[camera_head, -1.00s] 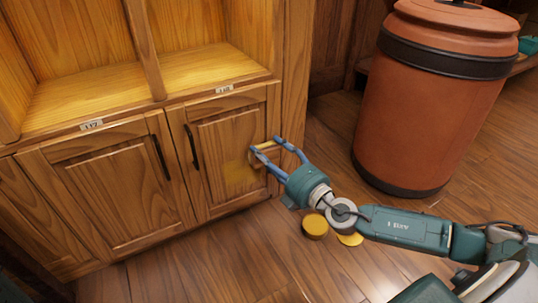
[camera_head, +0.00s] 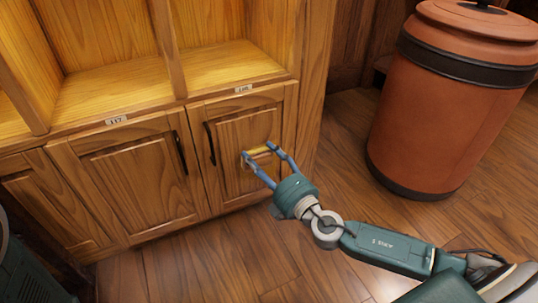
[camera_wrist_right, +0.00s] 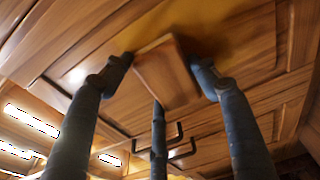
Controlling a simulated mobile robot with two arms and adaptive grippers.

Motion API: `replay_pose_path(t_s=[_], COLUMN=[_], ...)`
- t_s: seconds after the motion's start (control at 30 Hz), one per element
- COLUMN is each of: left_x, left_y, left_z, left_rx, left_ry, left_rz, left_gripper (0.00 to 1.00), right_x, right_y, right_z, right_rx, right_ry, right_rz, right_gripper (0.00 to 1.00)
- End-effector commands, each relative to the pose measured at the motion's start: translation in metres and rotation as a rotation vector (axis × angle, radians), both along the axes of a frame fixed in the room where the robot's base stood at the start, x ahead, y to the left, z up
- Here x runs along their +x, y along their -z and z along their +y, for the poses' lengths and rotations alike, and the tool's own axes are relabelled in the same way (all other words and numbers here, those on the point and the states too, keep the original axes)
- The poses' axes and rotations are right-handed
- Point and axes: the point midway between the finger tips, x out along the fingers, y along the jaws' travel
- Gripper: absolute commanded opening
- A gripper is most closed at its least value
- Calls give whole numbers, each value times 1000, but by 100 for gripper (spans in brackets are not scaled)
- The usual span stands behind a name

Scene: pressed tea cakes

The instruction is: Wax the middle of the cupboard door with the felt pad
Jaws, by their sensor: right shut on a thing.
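The cupboard door (camera_head: 225,130) is the right one of the pair, under a small number tag, and looks shut. My right gripper (camera_head: 258,151) is shut on the felt pad (camera_head: 262,152), held at the door's middle panel. In the right wrist view the pad's wooden back (camera_wrist_right: 167,72) sits between my fingers, and its felt face is hidden. A yellow smear (camera_wrist_right: 200,18) shows on the wood beyond the pad there. The pad looks at or very near the panel; I cannot tell whether it touches. My left gripper is not in view.
A black handle (camera_head: 209,143) is on the door's left side. Another cupboard door (camera_head: 135,185) is to its left, with open shelves (camera_head: 220,65) above. A large terracotta barrel (camera_head: 445,110) with dark bands stands to the right. Plank floor (camera_head: 190,265) lies clear in front.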

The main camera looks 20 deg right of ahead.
Motion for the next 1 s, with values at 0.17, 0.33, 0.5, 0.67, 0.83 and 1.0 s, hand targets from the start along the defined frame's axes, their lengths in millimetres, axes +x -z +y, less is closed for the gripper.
replay_pose_path(t_s=[0.17, 0.33, 0.5, 0.67, 0.83, 1.0], left_x=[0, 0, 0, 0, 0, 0], left_y=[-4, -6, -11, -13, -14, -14], left_z=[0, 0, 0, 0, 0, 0], left_rx=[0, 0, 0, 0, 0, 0], left_ry=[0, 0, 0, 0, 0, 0], left_rz=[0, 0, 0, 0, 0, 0], left_gripper=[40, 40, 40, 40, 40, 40], right_x=[-1, -1, -1, -1, 0, 0], right_y=[0, 0, -1, -1, 0, 0], right_z=[10, 16, 31, 44, 50, 50], right_rx=[1, 1, 3, 2, -1, -1], right_ry=[0, -1, -1, 0, 0, 0], right_rz=[1, 1, 0, 0, 0, -1], right_gripper=[38, 38, 38, 38, 38, 38])
